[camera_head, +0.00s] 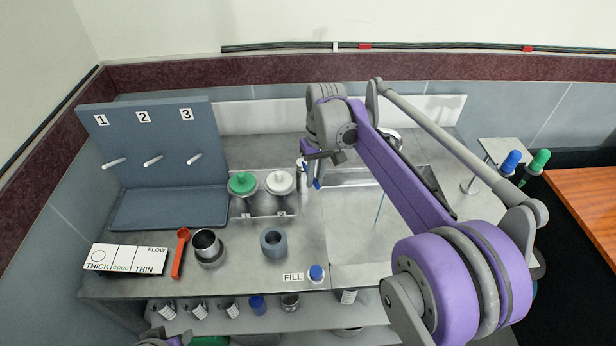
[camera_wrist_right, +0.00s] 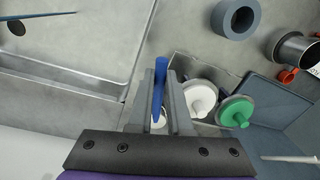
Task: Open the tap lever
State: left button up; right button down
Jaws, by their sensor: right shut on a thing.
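My right gripper (camera_head: 313,172) is at the back middle of the bench, beside the left end of the sink (camera_head: 345,178). In the right wrist view its two grey fingers (camera_wrist_right: 160,95) are shut on a slim blue lever (camera_wrist_right: 158,92), which lies lengthwise between them. A small part of the blue lever (camera_head: 317,183) also shows below the gripper in the head view. The tap body is mostly hidden behind my gripper and arm. My left gripper's fingers are not in view.
A green-lidded pot (camera_head: 242,183) and a white-lidded pot (camera_head: 280,181) stand just left of the gripper. A grey ring (camera_head: 273,243), a metal cup (camera_head: 206,245) and a red scoop (camera_head: 180,255) lie nearer. A blue-grey pegboard (camera_head: 150,150) stands at the left.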

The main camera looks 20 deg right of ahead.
jog(key=shift+d+n, duration=0.5)
jog(key=shift+n, duration=0.2)
jog(key=c, duration=0.9)
grip_release()
jog(key=shift+o, duration=0.2)
notch_tip(320, 180, up, 11)
jog(key=p, duration=0.1)
jog(key=shift+w+d, duration=0.15)
jog(key=shift+d, duration=0.3)
jog(key=shift+f, duration=0.1)
